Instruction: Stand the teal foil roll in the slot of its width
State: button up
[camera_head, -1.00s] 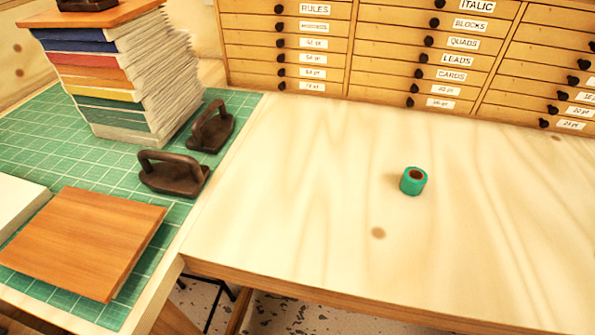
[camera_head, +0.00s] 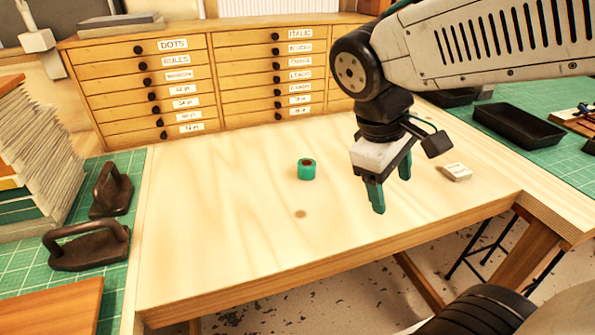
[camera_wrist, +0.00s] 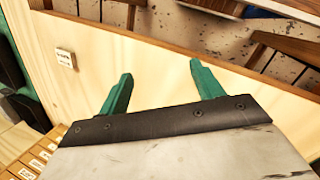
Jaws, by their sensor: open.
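The teal foil roll (camera_head: 306,169) stands upright on the bare wooden table, its round core opening facing up, in the head view. My gripper (camera_head: 391,186) is open and empty above the table, to the right of the roll and apart from it. In the wrist view, the two teal fingers of my gripper (camera_wrist: 158,85) are spread with nothing between them. The roll is not in the wrist view. I see no slot for the roll in any view.
A drawer cabinet (camera_head: 215,78) stands along the table's back. A small white labelled block (camera_head: 456,172) lies right of my gripper. A black tray (camera_head: 518,127) sits on the right mat.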

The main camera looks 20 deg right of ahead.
jog(key=w+a+f+n+h, duration=0.1)
jog(key=w+f+n+h, duration=0.15)
jog(key=w+n, duration=0.3)
jog(key=n+t+h, duration=0.6)
jog(key=n, duration=0.6)
send_near(300, 166)
jog(key=shift+x, duration=1.2)
jog(key=shift+f+h, duration=0.25)
jog(key=x, duration=0.7)
jog(key=shift+w+d, duration=0.1)
jog(key=shift+d, duration=0.15)
jog(key=c, duration=1.2)
